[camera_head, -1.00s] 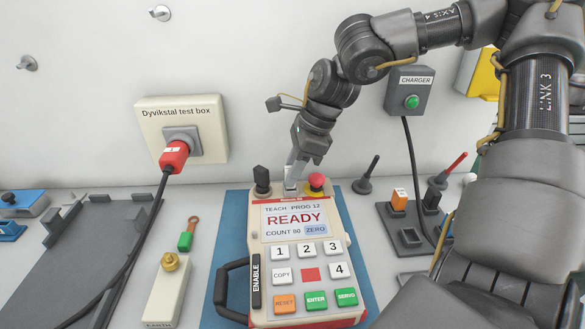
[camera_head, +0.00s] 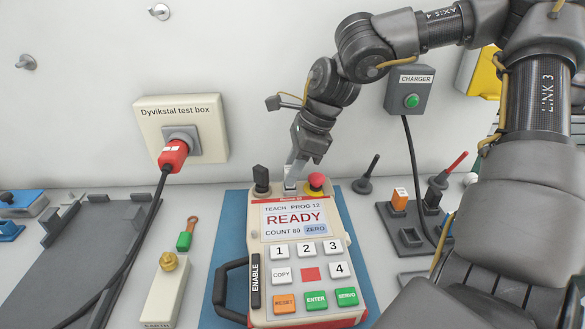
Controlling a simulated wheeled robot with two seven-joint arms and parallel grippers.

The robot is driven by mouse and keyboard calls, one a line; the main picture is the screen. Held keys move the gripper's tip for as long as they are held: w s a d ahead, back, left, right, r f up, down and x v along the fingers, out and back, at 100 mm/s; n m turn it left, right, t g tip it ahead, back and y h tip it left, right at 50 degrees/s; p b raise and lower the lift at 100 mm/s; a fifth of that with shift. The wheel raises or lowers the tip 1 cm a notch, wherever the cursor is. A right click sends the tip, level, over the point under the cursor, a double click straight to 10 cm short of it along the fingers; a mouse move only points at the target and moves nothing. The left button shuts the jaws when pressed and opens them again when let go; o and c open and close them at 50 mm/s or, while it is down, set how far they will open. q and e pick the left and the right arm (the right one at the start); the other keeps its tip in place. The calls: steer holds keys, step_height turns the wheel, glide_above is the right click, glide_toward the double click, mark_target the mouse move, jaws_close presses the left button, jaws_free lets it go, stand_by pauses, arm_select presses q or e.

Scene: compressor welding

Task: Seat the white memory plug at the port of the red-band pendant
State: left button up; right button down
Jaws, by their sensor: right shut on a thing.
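The red-band pendant (camera_head: 268,255) lies on a blue mat (camera_head: 233,235), its screen reading READY. A black knob and a red button stand on its top edge. My right gripper (camera_head: 290,180) points down at that top edge, between the knob and the button. It is shut on the white memory plug (camera_head: 289,188), a small pale piece that shows only in part below the fingers. The plug is at or just above the pendant's top edge. I cannot tell how deep it sits, and the port is hidden. My left gripper is not in view.
The Dyvikstal test box (camera_head: 182,125) holds a red plug with a black cable. A grey tray (camera_head: 85,250) lies at left. A brass-knobbed block (camera_head: 165,290) stands left of the pendant. The charger (camera_head: 409,90) is on the wall, with a dark holder (camera_head: 408,240) at right.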

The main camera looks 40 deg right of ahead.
steer(key=c, duration=1)
jaws_free()
steer(key=v, duration=1)
steer(key=shift+s+d+r+p, duration=0.1)
steer(key=shift+r+p, duration=0.25)
steer(key=shift+p, duration=0.05)
